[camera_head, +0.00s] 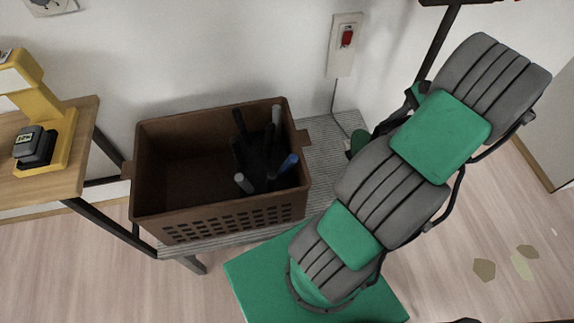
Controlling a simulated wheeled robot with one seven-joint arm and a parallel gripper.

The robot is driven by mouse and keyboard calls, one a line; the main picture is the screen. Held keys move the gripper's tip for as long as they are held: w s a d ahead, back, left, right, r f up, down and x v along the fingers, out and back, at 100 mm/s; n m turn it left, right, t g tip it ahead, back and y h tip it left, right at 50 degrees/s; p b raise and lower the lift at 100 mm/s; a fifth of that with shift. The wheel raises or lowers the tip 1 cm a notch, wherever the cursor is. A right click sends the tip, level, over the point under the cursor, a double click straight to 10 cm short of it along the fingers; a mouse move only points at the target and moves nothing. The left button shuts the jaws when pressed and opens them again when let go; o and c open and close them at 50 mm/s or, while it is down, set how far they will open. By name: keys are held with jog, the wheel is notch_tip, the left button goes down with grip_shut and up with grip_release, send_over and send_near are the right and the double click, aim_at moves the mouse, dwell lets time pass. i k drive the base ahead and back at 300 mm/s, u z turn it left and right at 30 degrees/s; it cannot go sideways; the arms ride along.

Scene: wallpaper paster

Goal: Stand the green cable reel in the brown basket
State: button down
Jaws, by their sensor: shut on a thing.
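The brown basket (146,212) stands upright with an open top and slotted front wall. Several dark, grey and blue-tipped rods or handles (245,184) stand or lean in its right part. Its left part looks empty, though the inside is dark. A small dark green rounded piece (359,141) shows right of the basket, partly hidden behind a large grey and green jointed structure. I cannot tell whether this piece is the green cable reel. No whole reel is visible. I cannot make out my gripper or its fingertips here.
The basket rests on a grey ribbed surface (329,160) near the wall. A wooden table (82,125) at left carries a yellow device (62,128). A wall plate with a red switch (345,42) is behind. Wood floor (80,280) is clear at lower left.

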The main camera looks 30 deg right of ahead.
aim_at(201, 194)
jog(key=k, duration=1.4)
